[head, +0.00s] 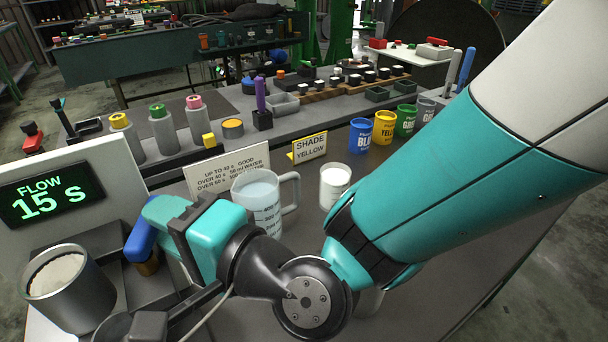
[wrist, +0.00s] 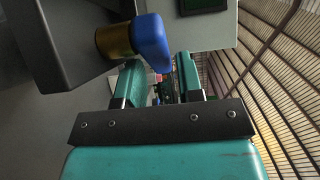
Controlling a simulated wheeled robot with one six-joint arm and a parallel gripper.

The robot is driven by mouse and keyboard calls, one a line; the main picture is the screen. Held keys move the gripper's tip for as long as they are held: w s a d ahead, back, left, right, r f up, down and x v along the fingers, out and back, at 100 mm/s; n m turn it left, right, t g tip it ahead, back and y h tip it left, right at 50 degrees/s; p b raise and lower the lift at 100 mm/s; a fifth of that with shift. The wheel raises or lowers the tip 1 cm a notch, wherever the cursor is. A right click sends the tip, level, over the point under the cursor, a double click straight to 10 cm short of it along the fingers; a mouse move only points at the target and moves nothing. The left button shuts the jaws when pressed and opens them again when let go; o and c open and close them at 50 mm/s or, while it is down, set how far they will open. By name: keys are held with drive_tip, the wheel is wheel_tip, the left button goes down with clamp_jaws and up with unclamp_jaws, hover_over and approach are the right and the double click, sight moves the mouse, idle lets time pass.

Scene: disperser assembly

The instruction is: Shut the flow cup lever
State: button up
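The flow cup lever is a blue handle (head: 143,232) on a brass valve (head: 147,263) at the lower left of the head view. In the wrist view the blue lever (wrist: 152,42) and brass valve (wrist: 115,41) show at the top, on a dark grey body. My gripper (wrist: 160,78) has its two teal fingers apart, with a gap between them. The lever's rounded end lies at the gap, close to the fingertips; I cannot tell whether it touches them. In the head view my wrist hides part of the fingers. A metal cup (head: 88,298) with pale contents stands left of the valve.
A display (head: 50,195) reads "FLOW 15 s". A measuring jug (head: 258,200) and a white-filled cup (head: 335,183) stand close behind my wrist. Coloured paint cans (head: 384,127), signs and several bottles line the bench behind.

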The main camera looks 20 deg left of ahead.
drive_tip(key=s+d+b, duration=0.2)
drive_tip(key=d+b, duration=1.2)
drive_tip(key=d, duration=0.1)
drive_tip(key=shift+s+b, duration=0.3)
drive_tip(key=shift+s, duration=0.05)
